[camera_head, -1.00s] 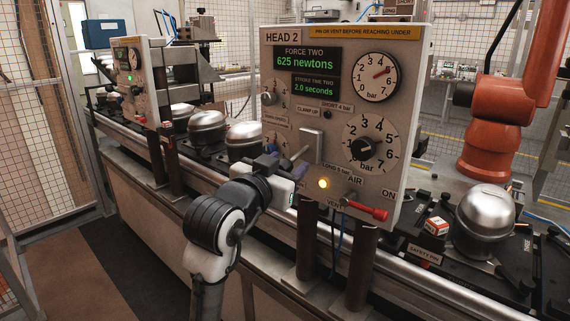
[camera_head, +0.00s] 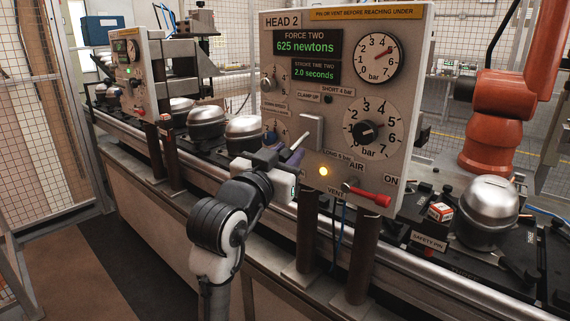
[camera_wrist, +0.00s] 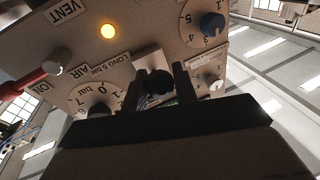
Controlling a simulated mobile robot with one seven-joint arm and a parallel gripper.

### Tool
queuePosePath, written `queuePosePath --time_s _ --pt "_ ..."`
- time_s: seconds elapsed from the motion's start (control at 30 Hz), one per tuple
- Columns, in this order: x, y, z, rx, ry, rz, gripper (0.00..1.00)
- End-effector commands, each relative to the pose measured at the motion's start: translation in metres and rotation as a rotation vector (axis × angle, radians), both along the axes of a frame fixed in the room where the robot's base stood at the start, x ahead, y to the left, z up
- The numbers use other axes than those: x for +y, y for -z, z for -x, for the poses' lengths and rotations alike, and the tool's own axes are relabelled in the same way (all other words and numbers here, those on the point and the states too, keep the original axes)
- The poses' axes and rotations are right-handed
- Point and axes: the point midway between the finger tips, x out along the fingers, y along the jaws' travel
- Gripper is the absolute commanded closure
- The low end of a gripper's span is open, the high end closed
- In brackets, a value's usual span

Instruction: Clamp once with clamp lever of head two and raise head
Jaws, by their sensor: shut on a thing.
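The head two panel (camera_head: 350,100) stands upright, showing 625 newtons and 2.0 seconds. Its clamp lever sits by a pale slotted plate (camera_head: 312,130) under the CLAMP UP label, and its grey handle (camera_head: 297,143) angles up to the right. My gripper (camera_head: 284,156) reaches the lever from the lower left. In the wrist view, a dark round lever knob (camera_wrist: 157,83) sits between my two black fingers, which are shut on it. The rest of the lever is partly hidden by my fingers. The amber lamp (camera_head: 323,171) is lit.
Dark posts (camera_head: 308,230) hold the panel over the conveyor rail. A compressor (camera_head: 488,212) and a small red-white box (camera_head: 440,211) are at right. The orange robot (camera_head: 492,135) stands behind.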

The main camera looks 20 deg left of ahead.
Motion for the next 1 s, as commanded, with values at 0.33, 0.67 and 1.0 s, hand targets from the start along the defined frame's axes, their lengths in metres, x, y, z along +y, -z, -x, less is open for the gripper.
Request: queuePosePath --time_s 0.33,0.67,1.0 --pt "-0.0012 0.0055 -0.0024 -0.085 0.000 0.029 1.00" --pt "-0.0010 0.0054 -0.0023 -0.083 -0.001 0.029 0.55" --pt "-0.0004 0.0063 -0.0007 -0.082 -0.001 0.029 0.50"
